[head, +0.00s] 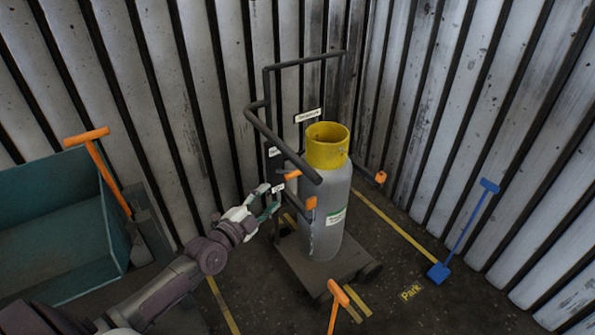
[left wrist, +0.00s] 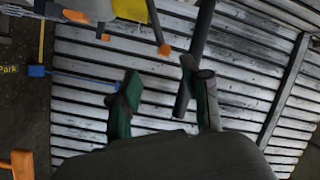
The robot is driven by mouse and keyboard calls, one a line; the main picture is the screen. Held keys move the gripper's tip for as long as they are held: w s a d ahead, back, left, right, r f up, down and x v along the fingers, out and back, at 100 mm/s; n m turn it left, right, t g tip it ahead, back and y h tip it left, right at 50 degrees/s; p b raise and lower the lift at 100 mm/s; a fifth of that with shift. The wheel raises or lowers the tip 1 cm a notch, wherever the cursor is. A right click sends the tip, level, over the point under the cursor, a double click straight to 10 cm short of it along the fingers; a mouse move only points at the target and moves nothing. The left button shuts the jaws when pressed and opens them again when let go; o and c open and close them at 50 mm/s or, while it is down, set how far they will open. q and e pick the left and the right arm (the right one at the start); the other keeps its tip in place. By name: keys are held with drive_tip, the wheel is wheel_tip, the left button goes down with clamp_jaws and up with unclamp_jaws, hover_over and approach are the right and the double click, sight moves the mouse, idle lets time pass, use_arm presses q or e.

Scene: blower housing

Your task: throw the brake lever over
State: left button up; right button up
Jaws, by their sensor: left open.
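Several orange-handled levers show in the head view, and I cannot tell for sure which is the brake lever. One orange grip (head: 291,174) and an orange block (head: 311,203) are on the trolley by the gas cylinder (head: 325,215). Another orange lever (head: 338,293) stands at the trolley's front. My left gripper (head: 270,202) is open, just left of the trolley's upright and below its small label plates. In the left wrist view its two green-padded fingers (left wrist: 163,104) are apart, with dark bars near the right finger. No lever is seen between them. My right gripper is out of view.
The dark trolley frame (head: 262,118) rises above my left gripper. Corrugated walls close the back.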

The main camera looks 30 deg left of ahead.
sight(292, 176)
use_arm(q)
drive_tip(key=w, duration=0.4)
drive_tip(key=w+d+b, duration=0.1)
drive_tip(key=w, duration=0.3)
drive_tip(key=w+b, duration=0.1)
drive_tip(key=w, duration=0.3)
drive_tip(key=shift+d, duration=0.35)
drive_tip(key=shift+s+r, duration=0.1)
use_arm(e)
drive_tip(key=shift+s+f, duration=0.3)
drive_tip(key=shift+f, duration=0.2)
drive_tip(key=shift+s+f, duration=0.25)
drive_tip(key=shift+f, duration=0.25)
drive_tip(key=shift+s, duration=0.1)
use_arm(q)
drive_tip(key=shift+c, duration=1)
clamp_jaws()
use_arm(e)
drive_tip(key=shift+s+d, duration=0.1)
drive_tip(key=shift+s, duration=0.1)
